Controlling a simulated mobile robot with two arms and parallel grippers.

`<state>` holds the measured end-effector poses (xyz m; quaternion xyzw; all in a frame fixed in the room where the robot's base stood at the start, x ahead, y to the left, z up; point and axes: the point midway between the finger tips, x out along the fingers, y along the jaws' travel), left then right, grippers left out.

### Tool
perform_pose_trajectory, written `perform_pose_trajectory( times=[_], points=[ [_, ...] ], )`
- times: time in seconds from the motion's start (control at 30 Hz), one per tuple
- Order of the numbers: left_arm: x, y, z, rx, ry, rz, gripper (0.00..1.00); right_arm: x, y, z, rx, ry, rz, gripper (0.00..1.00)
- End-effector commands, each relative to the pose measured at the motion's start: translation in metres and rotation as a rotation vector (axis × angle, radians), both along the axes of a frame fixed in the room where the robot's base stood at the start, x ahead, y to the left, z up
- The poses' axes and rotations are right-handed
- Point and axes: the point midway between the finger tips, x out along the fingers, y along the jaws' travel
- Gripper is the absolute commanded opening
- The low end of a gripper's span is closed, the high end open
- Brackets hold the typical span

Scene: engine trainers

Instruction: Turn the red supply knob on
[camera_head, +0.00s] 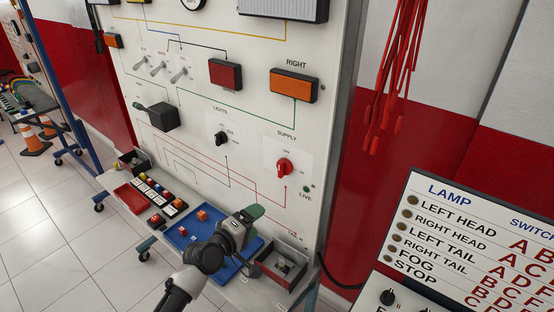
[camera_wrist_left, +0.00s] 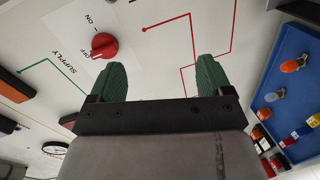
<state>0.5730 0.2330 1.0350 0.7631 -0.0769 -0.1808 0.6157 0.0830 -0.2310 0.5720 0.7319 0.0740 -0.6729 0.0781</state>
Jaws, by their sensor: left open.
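The red supply knob (camera_head: 284,167) sits on a white label plate at the lower right of the white panel, under the word SUPPLY. In the left wrist view the knob (camera_wrist_left: 103,46) is at the upper left, near the ON and OFF marks; I cannot tell for sure which mark it points to. My left gripper (camera_head: 252,212) is below and left of the knob in the head view, apart from it. In the wrist view its green fingers (camera_wrist_left: 162,65) are spread with nothing between them, and the knob lies just beyond the left finger. My right gripper is not in view.
The green LIVE lamp (camera_head: 306,188) is right of the knob. The black lights knob (camera_head: 221,138) is to its left. Below stand a blue tray (camera_head: 178,236), a red tray (camera_head: 131,198) and an open box (camera_head: 290,254). Red cables (camera_head: 385,90) hang at the right.

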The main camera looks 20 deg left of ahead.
Motion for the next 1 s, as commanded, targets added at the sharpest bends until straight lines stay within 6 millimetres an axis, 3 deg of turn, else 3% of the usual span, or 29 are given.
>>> perform_pose_trajectory(
  times=[0.03, 0.1, 0.2, 0.37, 0.73, 1.0],
  points=[
    [0.009, 0.003, 0.034, -0.076, -0.041, 0.010, 0.80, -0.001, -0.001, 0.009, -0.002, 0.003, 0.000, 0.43],
    [0.015, 0.005, 0.061, -0.161, -0.075, 0.017, 0.80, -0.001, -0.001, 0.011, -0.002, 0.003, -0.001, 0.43],
    [0.022, 0.007, 0.080, -0.225, -0.100, 0.020, 0.80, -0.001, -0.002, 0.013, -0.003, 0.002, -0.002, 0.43],
    [0.038, 0.002, 0.083, -0.243, -0.105, 0.023, 0.80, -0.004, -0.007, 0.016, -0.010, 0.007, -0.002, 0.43],
    [0.102, -0.021, 0.081, -0.236, -0.103, 0.022, 0.80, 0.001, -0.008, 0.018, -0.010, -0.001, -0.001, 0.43],
    [0.121, -0.028, 0.080, -0.236, -0.103, 0.023, 0.80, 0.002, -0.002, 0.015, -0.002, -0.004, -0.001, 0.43]
  ],
)
